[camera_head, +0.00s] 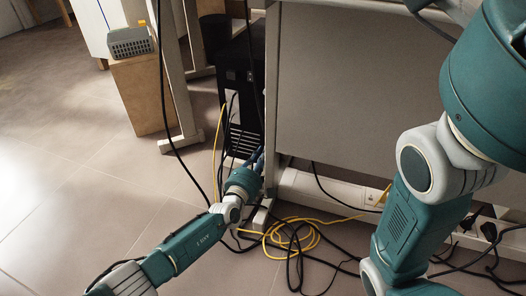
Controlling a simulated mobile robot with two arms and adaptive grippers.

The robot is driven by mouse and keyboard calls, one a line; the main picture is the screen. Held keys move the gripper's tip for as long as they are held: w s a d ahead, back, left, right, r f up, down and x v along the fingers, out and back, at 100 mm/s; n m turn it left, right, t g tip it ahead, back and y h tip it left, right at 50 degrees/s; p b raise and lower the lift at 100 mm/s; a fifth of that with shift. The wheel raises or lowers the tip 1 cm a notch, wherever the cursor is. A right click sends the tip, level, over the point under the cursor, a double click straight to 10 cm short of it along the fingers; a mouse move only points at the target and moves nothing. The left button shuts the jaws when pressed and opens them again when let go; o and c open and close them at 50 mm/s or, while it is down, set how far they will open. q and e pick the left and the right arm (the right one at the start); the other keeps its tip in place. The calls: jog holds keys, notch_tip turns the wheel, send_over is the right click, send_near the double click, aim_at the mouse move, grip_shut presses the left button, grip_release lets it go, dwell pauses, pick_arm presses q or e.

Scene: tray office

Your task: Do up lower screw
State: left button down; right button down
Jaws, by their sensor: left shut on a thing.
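My left gripper (256,160) is at the end of the teal and grey arm that reaches up from the bottom left. It is low beside the black computer tower (238,88), at the left edge of the grey desk panel. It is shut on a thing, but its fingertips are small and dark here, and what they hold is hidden. I cannot make out the lower screw. My right arm fills the right side, and its gripper is out of view below the frame.
Yellow and black cables (296,238) lie tangled on the tiled floor below the desk panel (352,92). A white power strip (330,190) runs along the panel's foot. A cardboard-brown box (138,92) carries a grey device (130,42). The floor at left is clear.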

pick_arm(q)
jog(key=shift+d+m+p, duration=0.1)
jog(key=shift+m+p, duration=0.4)
jog(key=shift+m, duration=0.6)
jog(key=shift+s+f, duration=0.1)
jog(key=c, duration=1.7)
grip_release()
jog(key=v, duration=1.2)
